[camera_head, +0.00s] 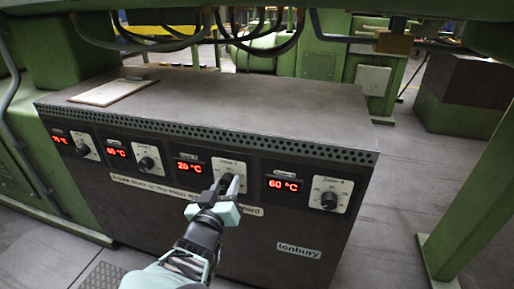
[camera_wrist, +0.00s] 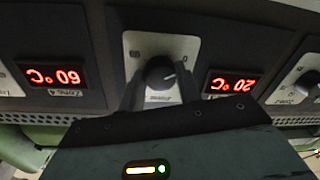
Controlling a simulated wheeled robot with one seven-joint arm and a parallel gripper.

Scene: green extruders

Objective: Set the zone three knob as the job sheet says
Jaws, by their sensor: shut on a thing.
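The zone three knob (camera_wrist: 158,71) is a dark round knob on a white plate (camera_wrist: 140,45), upside down in the wrist view. My gripper (camera_head: 231,181) reaches to the panel front, and its two fingers are shut on the knob from both sides. A pale pointer mark shows on the knob's right side in the wrist view. In the head view my fingers hide most of the knob. The zone three display (camera_head: 190,167) reads 20 °C in red. A paper on a board (camera_head: 113,91) lies on the cabinet top, its writing too small to read.
The zone four knob (camera_head: 329,199) and its 60 °C display (camera_head: 283,185) are to the right. The zone two knob (camera_head: 146,163) and its 60 °C display (camera_head: 116,151) are to the left. Dark cables (camera_head: 250,40) hang above the cabinet. Grey floor (camera_head: 395,215) is free at the right.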

